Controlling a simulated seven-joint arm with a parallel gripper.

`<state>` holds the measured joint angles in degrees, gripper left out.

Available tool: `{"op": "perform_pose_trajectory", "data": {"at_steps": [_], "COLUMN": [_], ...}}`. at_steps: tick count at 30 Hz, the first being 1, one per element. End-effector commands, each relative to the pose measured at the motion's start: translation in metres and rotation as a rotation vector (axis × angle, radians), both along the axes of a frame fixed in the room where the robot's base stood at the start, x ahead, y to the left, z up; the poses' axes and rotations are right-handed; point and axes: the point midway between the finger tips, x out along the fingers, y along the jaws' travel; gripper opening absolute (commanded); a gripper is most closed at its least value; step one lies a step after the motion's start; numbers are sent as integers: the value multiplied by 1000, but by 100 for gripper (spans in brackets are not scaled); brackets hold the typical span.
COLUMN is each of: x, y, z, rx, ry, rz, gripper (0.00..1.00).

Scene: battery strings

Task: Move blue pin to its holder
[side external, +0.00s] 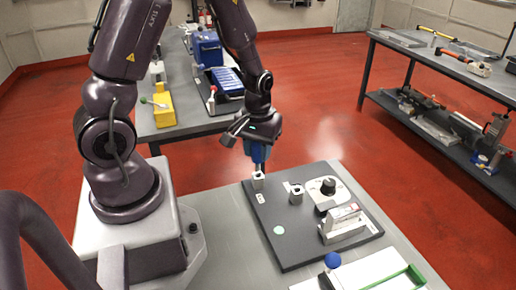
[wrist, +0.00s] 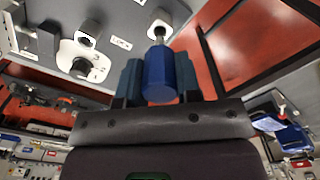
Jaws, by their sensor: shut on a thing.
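My gripper (side external: 257,152) is shut on the blue pin, at the left back edge of the dark board (side external: 290,257). In the wrist view the blue pin (wrist: 159,76) has a blue faceted handle between the two fingers (wrist: 159,84). Its thin metal shaft points toward a small white holder (wrist: 160,19). In the side view this white holder (side external: 258,181) stands directly below my gripper. The shaft tip appears to be at the holder's opening; how deep it sits I cannot tell.
A blue round-topped object (side external: 332,260) and a green bar (side external: 398,277) are at the front right.

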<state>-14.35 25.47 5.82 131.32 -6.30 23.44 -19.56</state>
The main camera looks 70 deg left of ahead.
Motion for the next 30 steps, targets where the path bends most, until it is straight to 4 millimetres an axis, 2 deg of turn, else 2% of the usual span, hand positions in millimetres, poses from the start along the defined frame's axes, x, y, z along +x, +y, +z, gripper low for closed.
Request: {"op": "perform_pose_trajectory", "data": {"at_steps": [15,30], "x": [0,0], "y": [0,0], "z": [-1,-13], "rx": [0,0], "ry": [0,0], "rz": [0,2], "gripper": [3,3]}}
